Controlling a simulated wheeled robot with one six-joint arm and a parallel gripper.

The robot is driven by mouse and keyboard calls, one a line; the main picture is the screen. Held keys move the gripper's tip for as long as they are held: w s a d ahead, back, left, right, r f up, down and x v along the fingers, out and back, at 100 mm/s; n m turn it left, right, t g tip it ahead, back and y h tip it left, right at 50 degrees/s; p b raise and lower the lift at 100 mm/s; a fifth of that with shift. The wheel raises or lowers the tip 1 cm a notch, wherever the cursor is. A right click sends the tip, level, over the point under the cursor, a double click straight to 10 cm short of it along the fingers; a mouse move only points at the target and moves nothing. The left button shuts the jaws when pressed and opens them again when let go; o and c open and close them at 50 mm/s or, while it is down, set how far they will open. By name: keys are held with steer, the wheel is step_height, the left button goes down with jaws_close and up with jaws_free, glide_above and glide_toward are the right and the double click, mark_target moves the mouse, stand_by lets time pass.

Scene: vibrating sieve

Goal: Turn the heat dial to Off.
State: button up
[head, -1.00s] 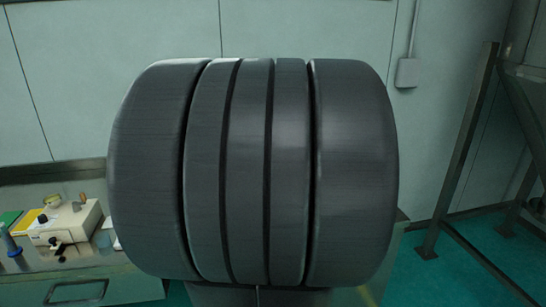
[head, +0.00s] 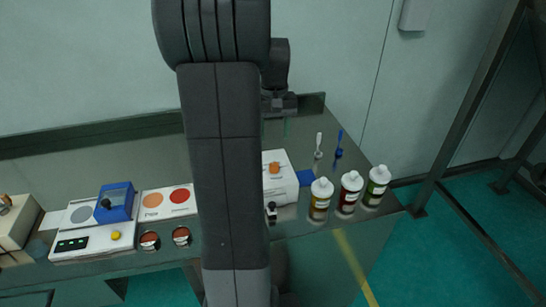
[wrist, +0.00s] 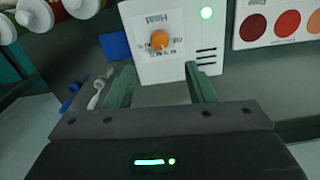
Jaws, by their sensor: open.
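The heat dial (wrist: 159,40) is an orange knob on the face of a white box (wrist: 180,65), with an upside-down "Heat" label beside it. The small lettering around the knob is too blurred to read, so its setting cannot be told. A green light glows on the box. In the head view the dial (head: 274,168) and box (head: 288,188) show just right of my arm, which hides the box's left part. My gripper (wrist: 160,72) is open and empty, its green fingers spread on either side below the dial in the wrist view, apart from the knob.
Yellow, red and green capped bottles (head: 349,193) stand right of the box, with a blue cloth (head: 304,177) between. A colour chart (head: 168,201) and a white device with a blue block (head: 117,203) lie left.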

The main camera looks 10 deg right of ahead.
mark_target(274, 164)
step_height(274, 164, down, 11)
steer(key=shift+f+p, duration=0.1)
steer(key=shift+p, duration=0.45)
steer(key=c, duration=1)
steer(key=shift+o, duration=0.2)
steer(key=shift+w+n, duration=0.1)
steer(key=shift+n, duration=0.3)
steer(key=n+b, duration=0.1)
steer(key=n, duration=0.3)
steer(key=shift+n, duration=0.3)
steer(key=shift+n+b, duration=0.5)
steer(key=shift+n, duration=1.7)
